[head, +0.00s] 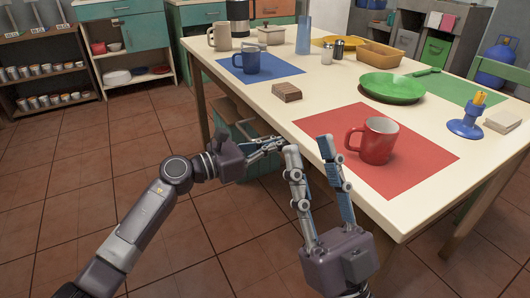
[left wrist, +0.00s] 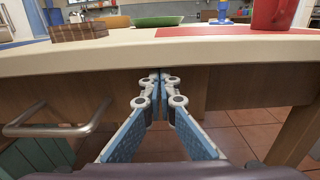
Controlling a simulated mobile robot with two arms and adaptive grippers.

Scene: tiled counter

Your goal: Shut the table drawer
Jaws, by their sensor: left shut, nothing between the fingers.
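The table drawer (head: 236,109) is a wooden piece under the near-left edge of the white table (head: 284,113). In the head view it juts out past the tabletop edge, partly hidden by my left gripper; how far it is out is hard to tell. In the left wrist view a metal bar handle (left wrist: 56,130) shows at the left, above teal panelling. My left gripper (head: 279,144) is shut and empty beside the table edge, with its fingertips (left wrist: 160,80) just below the tabletop, right of the handle. My right gripper (head: 309,147) is open and empty in front of the table edge.
A red mug (head: 373,141) stands on a red mat (head: 403,178) near the table edge. A brown block (head: 287,92), blue mug (head: 250,60) and green pan (head: 394,88) are on the table. Tiled floor (head: 130,150) at the left is free.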

